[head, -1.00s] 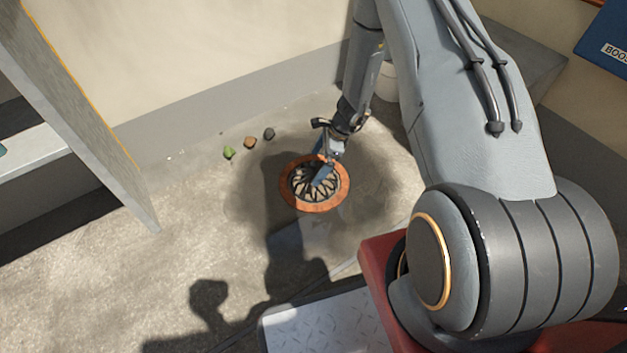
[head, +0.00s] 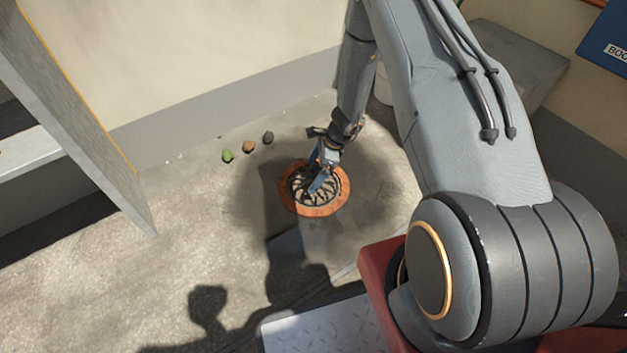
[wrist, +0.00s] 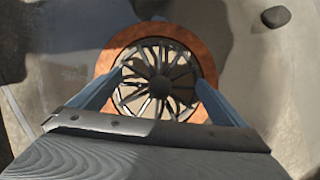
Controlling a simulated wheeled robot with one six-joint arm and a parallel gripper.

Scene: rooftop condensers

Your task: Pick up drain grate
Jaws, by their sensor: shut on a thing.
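The drain grate (head: 303,188) is a round, dark, spoked piece within an orange-brown ring (head: 326,209) on the floor. In the wrist view the grate (wrist: 160,87) lies between the two blue-grey fingers, with its hub and spokes showing and the ring (wrist: 108,62) around it. My gripper (head: 318,186) reaches down from above and is shut on the grate; its fingers (wrist: 160,80) flank it. I cannot tell whether the grate is clear of the ring. The fingers hide part of the grate in the head view.
A green lump (head: 228,156), a brown lump (head: 249,147) and a dark stone (head: 267,137) lie on the floor left of the ring. A grey panel (head: 95,120) stands at the left, and a wall (head: 220,50) is behind. The floor around the ring is open.

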